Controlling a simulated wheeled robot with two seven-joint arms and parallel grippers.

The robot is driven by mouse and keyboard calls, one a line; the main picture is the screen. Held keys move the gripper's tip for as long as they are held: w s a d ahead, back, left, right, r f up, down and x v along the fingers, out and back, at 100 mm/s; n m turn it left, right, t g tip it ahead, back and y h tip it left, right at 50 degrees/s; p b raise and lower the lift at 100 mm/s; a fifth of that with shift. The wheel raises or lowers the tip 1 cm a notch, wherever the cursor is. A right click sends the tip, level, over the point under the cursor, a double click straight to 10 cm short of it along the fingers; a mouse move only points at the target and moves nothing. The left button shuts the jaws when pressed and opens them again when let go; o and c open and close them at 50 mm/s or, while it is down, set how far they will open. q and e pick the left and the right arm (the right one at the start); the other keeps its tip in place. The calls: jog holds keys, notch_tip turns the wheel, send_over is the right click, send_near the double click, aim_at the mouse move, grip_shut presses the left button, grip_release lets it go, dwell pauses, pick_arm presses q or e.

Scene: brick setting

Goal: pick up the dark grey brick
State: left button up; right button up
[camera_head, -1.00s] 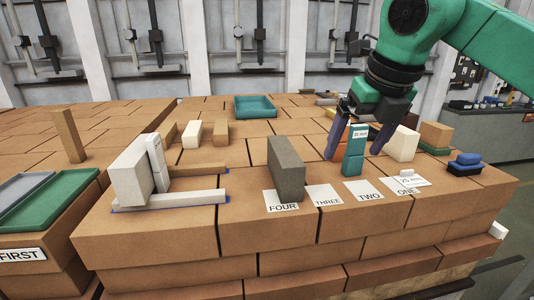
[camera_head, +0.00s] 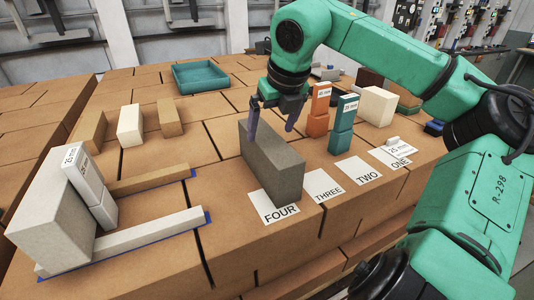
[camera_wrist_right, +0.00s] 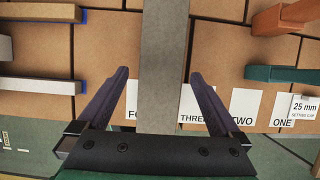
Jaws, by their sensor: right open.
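The dark grey brick (camera_head: 270,164) stands on its long edge on the brick surface, its near end on the card marked FOUR (camera_head: 274,207). My right gripper (camera_head: 272,125) is open above and behind it in the head view, with a dark finger on each side of the brick's far part. In the right wrist view the grey brick (camera_wrist_right: 164,60) runs between the two spread fingers of the gripper (camera_wrist_right: 160,85), with gaps on both sides and no contact visible. My left gripper is not in view.
Cards THREE (camera_head: 323,185), TWO and ONE lie alongside. A white block group (camera_head: 50,215) stands at left. A teal tray (camera_head: 208,76) sits at the back.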

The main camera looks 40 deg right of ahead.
aim_at(267, 137)
jog(key=x, duration=0.1)
jog(key=p+x, duration=0.1)
jog(key=x, duration=0.1)
jog(key=p+x, duration=0.1)
jog(key=x, duration=0.1)
jog(key=shift+w+d+f, duration=0.1)
jog(key=shift+w+d, duration=0.05)
jog(key=shift+w, duration=0.2)
jog(key=shift+d+f, duration=0.1)
jog(key=shift+f, duration=0.05)
jog(key=shift+c, duration=1.2)
grip_shut()
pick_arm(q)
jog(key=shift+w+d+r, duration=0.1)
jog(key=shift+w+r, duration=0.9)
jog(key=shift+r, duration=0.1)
pick_arm(e)
jog(key=shift+w, duration=0.15)
